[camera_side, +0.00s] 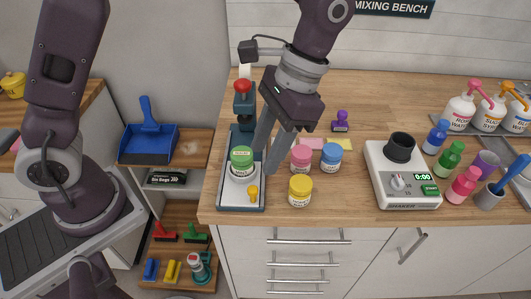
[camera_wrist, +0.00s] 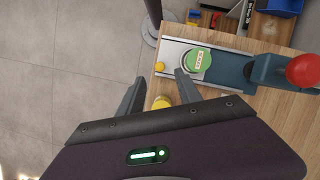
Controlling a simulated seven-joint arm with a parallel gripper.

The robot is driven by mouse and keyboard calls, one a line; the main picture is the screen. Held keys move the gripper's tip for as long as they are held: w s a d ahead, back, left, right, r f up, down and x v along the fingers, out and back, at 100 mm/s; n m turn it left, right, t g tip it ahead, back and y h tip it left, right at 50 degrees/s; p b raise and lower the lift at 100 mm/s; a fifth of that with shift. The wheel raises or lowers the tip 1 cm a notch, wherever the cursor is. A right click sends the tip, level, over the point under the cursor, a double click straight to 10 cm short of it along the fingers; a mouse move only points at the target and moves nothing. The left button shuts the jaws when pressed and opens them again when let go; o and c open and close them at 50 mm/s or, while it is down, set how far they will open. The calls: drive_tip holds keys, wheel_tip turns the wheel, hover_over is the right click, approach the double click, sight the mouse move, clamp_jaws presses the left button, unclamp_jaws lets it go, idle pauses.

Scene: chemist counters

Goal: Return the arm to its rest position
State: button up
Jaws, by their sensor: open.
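My gripper (camera_side: 263,150) hangs over the left end of the wooden bench, its two grey fingers spread and empty. A jar with a green lid (camera_side: 242,157) stands on the plate of a dark press with a red knob (camera_side: 243,86), just left of my fingers. In the wrist view my open gripper (camera_wrist: 156,87) shows beside the green-lidded jar (camera_wrist: 197,60), with nothing between the fingertips.
Pink (camera_side: 301,157), blue (camera_side: 331,157) and yellow (camera_side: 300,190) jars stand right of my gripper. A shaker (camera_side: 402,175) stands further right, near several coloured bottles and pump dispensers. A blue dustpan (camera_side: 148,142) is on the left. The bench's front middle is clear.

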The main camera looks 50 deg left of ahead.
drive_tip(key=s+a+r+n+t+h, duration=0.1)
drive_tip(key=s+a+r+n+t, duration=0.1)
drive_tip(key=s+a+r+t, duration=0.5)
drive_tip(key=s+a+r+n+t, duration=0.2)
drive_tip(key=s+a, duration=0.3)
drive_tip(key=s, duration=0.1)
drive_tip(key=shift+s+r, duration=0.15)
drive_tip(key=shift+r, duration=0.25)
